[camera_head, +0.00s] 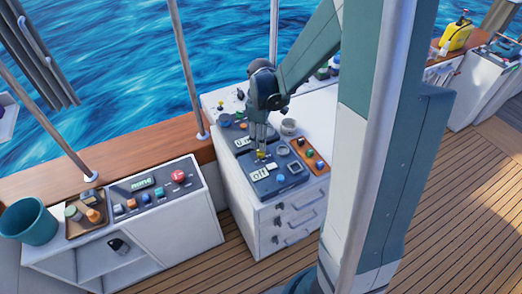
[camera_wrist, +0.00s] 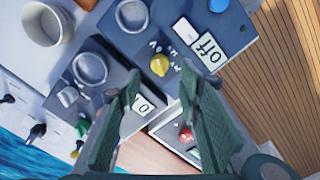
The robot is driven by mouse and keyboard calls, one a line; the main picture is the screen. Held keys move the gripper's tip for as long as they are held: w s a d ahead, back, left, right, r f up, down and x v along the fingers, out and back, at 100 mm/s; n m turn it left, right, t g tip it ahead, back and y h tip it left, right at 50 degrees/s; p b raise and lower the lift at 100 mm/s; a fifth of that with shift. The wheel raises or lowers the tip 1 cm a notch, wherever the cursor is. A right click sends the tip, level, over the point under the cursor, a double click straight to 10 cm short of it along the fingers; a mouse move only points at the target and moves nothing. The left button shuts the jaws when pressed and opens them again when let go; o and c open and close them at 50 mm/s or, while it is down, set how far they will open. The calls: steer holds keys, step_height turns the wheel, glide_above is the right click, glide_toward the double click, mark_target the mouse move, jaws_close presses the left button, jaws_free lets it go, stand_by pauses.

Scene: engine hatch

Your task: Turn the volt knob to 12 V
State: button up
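A yellow knob (camera_wrist: 160,64) sits on a dark blue panel (camera_wrist: 232,15), with small white marks around it too small to read. I take it to be the volt knob. Beside it a pale display (camera_wrist: 208,48) reads "off". In the head view the yellow knob (camera_head: 261,154) shows just under my gripper (camera_head: 262,146), and the "off" display (camera_head: 261,175) lies below it. In the wrist view my gripper (camera_wrist: 160,88) has its two fingers apart, with the knob between and beyond the tips. I cannot tell whether they touch it.
A grey round dial (camera_wrist: 130,15) and a small white label (camera_wrist: 186,30) share the panel. A second panel (camera_wrist: 80,100) has another dial (camera_wrist: 90,68) and display (camera_wrist: 147,104). A red knob (camera_wrist: 186,134) is near the right finger. A grey cup (camera_wrist: 43,24) stands nearby.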

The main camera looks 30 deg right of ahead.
mark_target(261, 153)
steer(key=shift+f, duration=3.55)
steer(key=c, duration=0.9)
